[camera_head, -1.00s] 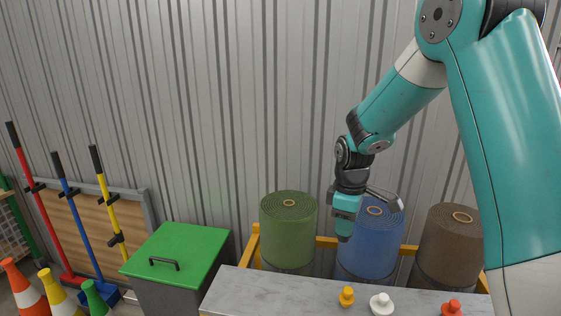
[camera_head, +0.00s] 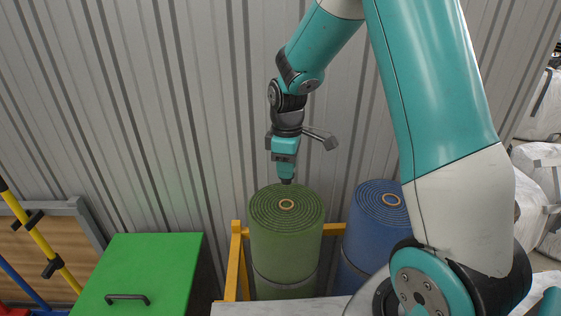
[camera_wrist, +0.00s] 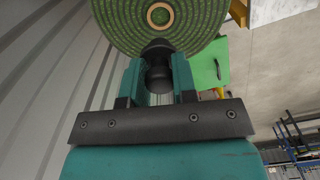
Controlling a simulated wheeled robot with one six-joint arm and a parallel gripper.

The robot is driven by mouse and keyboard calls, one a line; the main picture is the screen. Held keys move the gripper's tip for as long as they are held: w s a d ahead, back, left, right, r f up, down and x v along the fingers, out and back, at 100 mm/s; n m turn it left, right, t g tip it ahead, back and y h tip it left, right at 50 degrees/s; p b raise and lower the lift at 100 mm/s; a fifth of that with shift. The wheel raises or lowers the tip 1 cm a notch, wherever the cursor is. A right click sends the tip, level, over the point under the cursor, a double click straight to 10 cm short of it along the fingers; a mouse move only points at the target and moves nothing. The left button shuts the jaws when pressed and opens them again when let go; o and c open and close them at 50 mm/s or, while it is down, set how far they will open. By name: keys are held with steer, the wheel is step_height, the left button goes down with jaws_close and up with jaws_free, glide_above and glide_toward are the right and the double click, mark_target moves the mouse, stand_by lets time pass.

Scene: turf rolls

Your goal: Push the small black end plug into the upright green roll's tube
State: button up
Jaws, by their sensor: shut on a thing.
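The green roll (camera_head: 287,235) stands upright, its spiral top facing up with a pale tube ring (camera_head: 286,204) at the centre. My gripper (camera_head: 286,178) is above the roll's top, a little behind the tube mouth in the head view. In the wrist view my gripper (camera_wrist: 157,80) is shut on the black end plug (camera_wrist: 158,66), a dark rounded piece between the two teal fingers. The tube mouth (camera_wrist: 160,15) shows open just beyond the plug, and the plug appears apart from it.
A blue roll (camera_head: 380,215) stands upright to the right, partly behind my arm. A yellow frame (camera_head: 234,262) holds the rolls. A green-lidded bin (camera_head: 140,270) is to the left. A ribbed metal wall (camera_head: 150,100) is close behind. A pale bench edge (camera_head: 280,307) lies in front.

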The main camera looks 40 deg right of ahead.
mark_target(287, 183)
steer(key=shift+s, duration=0.1)
step_height(287, 183, down, 6)
steer(key=b, duration=0.3)
steer(key=shift+r, duration=0.15)
stand_by(0.3)
stand_by(2.0)
steer(key=shift+f+b, duration=0.8)
steer(key=shift+f, duration=0.95)
steer(key=o, duration=1)
steer(key=shift+r, duration=0.15)
step_height(287, 183, up, 17)
steer(key=shift+r+b, duration=0.1)
steer(key=shift+b, duration=0.2)
